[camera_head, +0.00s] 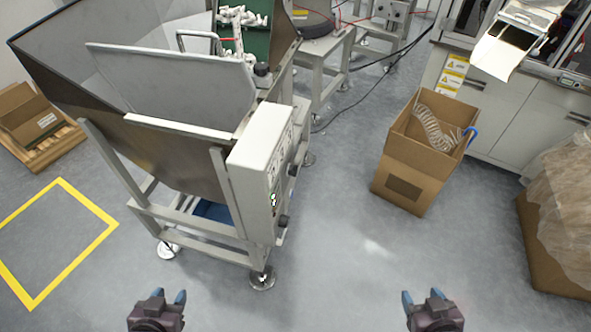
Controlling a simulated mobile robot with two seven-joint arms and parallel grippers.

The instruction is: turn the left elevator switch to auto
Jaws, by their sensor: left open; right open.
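The left elevator is a grey metal hopper (185,165) on a frame with feet, at the left of the head view. Its white control box (262,150) is mounted on the near right corner. My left gripper (169,297) is open and empty at the bottom, well short of the box. My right gripper (421,297) is open and empty at the bottom right.
An open cardboard box (405,165) with clear coiled tubing stands right of the elevator. A plastic-covered box (565,225) is at the far right. Cables cross the floor at the back. A yellow floor marking (88,250) lies at left. The floor between the grippers is clear.

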